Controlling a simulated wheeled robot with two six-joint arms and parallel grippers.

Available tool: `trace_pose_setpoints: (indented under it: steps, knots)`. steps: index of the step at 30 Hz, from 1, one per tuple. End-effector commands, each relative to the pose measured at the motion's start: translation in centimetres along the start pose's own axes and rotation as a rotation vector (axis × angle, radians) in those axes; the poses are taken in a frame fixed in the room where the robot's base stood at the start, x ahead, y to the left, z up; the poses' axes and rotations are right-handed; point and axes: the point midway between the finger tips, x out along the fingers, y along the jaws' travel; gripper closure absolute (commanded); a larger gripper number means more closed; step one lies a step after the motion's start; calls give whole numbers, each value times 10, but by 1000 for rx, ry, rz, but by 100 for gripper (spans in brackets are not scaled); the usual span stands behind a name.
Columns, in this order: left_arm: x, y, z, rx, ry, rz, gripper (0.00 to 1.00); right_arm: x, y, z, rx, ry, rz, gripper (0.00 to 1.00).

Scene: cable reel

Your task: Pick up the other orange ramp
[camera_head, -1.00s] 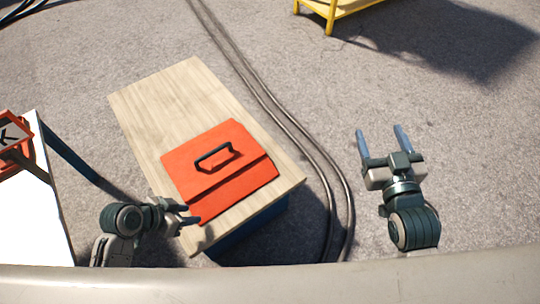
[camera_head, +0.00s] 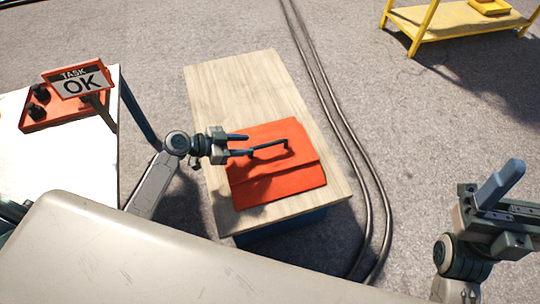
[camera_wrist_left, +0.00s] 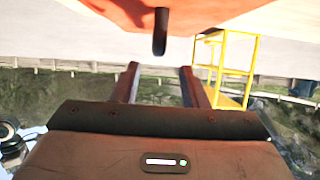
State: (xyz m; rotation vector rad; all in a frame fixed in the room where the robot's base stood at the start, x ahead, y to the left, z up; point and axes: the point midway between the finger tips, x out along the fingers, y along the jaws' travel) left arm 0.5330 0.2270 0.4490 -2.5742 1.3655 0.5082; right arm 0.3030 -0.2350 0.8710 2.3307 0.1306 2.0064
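An orange ramp (camera_head: 276,187) with a dark handle (camera_head: 268,148) lies on the wooden-topped bench. My left gripper (camera_head: 243,145) is open at the left end of the handle, its fingers pointing right over the ramp. In the left wrist view the two fingers (camera_wrist_left: 160,80) stand apart with nothing between them. The handle (camera_wrist_left: 160,32) and the orange surface (camera_wrist_left: 210,15) show beyond the fingertips. My right gripper (camera_head: 505,185) is at the right edge, far from the ramp. Only one of its fingers shows clearly.
The bench top (camera_head: 235,85) is bare behind the ramp. A white table (camera_head: 60,165) at the left carries an orange box with black knobs and a "TASK OK" sign (camera_head: 80,82). Cables (camera_head: 335,115) run along the ground right of the bench. A yellow stand (camera_head: 455,22) is at the back right.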

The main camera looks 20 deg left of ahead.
Motion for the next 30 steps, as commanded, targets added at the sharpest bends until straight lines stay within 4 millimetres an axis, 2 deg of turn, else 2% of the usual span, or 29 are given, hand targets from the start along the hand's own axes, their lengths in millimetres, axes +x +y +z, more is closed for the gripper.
trace_pose_setpoints:
  steps: [3,8,16,20,26,30]
  knots:
    - [15,0,0,-1,1,1,60,-1,0,0,0,3,1,33]
    - [25,1,0,-1,-1,2,60,-1,0,0,0,3,1,33]
    - [64,3,-4,-3,1,1,60,-4,0,2,-1,8,2,33]
    - [72,3,-4,-2,-1,1,60,-2,0,2,-2,13,4,33]
    - [72,3,-4,-1,-2,2,60,-1,0,0,-2,16,5,33]
    - [71,3,-4,-1,-2,2,86,-1,0,0,-2,17,5,33]
